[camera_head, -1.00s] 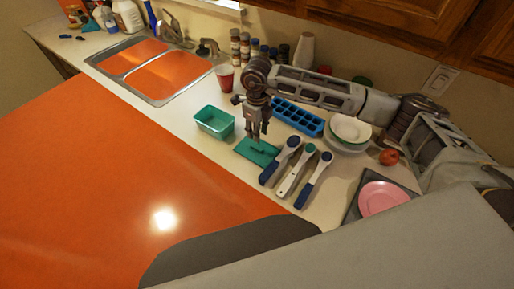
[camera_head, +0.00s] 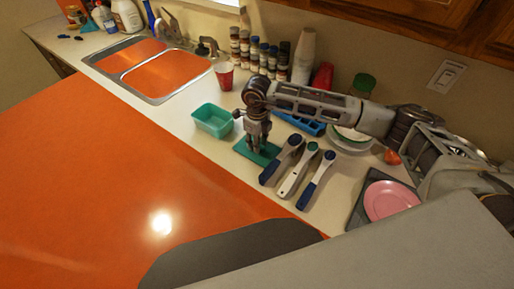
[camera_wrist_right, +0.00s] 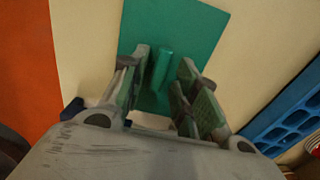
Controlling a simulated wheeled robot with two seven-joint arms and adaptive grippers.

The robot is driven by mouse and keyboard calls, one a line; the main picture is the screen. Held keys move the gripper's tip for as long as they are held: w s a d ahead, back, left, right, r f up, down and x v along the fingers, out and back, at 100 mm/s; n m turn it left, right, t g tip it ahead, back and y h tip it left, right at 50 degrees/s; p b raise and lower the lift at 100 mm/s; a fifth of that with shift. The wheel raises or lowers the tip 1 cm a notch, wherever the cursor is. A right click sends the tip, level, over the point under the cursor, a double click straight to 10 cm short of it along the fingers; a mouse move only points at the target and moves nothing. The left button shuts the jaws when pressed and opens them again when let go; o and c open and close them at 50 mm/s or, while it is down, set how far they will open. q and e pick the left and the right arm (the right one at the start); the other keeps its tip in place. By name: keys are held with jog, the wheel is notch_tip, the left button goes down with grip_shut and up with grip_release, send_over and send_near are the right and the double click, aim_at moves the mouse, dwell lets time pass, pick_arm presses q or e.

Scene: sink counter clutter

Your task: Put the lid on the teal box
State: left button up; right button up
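The teal box (camera_head: 212,121) stands open on the counter, left of my right gripper. The flat teal lid (camera_head: 247,152) lies on the counter to the right of the box, apart from it. My right gripper (camera_head: 257,150) points down over the lid and hides part of it. In the right wrist view, the lid (camera_wrist_right: 196,32) has a raised bar handle (camera_wrist_right: 162,67). The fingers are open on either side of this handle, with gaps visible. My left gripper is not in view.
Several brushes with blue and green ends (camera_head: 293,179) lie close to the right of the lid. A blue ice tray (camera_head: 300,123) and stacked bowls stand behind. A red cup (camera_head: 224,76) and the sink (camera_head: 150,65) are farther left.

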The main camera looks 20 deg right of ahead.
jog(key=shift+f, duration=0.35)
jog(key=shift+c, duration=0.3)
jog(key=c, duration=0.6)
jog(key=shift+r+p, duration=0.95)
jog(key=shift+r, duration=2.1)
grip_shut()
jog(key=shift+s+f, duration=0.15)
